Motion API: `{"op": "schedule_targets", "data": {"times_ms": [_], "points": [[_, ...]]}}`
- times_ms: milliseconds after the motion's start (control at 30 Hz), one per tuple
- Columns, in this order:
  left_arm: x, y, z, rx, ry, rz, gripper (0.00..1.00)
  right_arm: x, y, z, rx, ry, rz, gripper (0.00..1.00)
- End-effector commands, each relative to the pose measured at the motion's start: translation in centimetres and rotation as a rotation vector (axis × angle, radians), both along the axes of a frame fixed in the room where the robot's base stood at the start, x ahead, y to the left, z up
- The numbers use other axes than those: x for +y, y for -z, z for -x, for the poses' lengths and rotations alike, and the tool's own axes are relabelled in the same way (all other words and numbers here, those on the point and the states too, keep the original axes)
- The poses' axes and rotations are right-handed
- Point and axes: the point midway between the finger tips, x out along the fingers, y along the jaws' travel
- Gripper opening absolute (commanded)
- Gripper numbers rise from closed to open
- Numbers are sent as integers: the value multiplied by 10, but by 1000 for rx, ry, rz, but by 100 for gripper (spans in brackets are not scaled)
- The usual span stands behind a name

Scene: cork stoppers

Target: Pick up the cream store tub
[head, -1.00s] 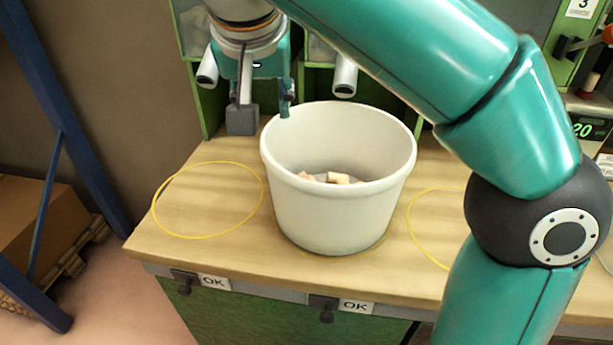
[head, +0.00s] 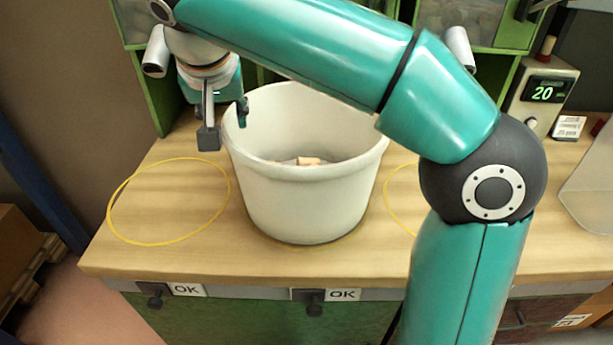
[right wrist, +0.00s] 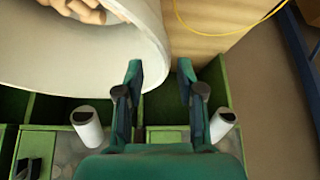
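The cream store tub (head: 300,205) stands upright on the wooden bench, in the middle of the head view, with several cork stoppers (head: 308,161) low inside. My right gripper (head: 225,124) is open at the tub's left rim, pointing down. One finger is outside the rim and the other is over the tub's inner side. In the right wrist view the two fingers of the gripper (right wrist: 160,70) are apart, with the edge of the tub (right wrist: 150,42) close to the left finger. I cannot tell whether they touch. My left gripper is not in view.
A yellow ring outline (head: 118,215) marks the bench (head: 200,258) left of the tub; another, partly hidden by my right arm, lies to its right. Green racks stand behind. A display box reading 20 (head: 543,93) stands at the back right.

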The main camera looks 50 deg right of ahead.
Motion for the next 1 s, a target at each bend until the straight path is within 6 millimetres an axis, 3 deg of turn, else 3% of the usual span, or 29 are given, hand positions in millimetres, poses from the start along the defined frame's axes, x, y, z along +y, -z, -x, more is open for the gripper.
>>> {"op": "schedule_targets", "data": {"times_ms": [400, 667, 900, 1000], "points": [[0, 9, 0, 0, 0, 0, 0, -17, 39, -25, 2, 1, 1, 38], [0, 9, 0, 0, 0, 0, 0, -17, 41, -26, 0, -1, 0, 38], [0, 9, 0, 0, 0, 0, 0, -17, 41, -26, 0, -1, 0, 1], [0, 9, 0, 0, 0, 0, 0, -17, 41, -26, 0, -1, 0, 0]]}}
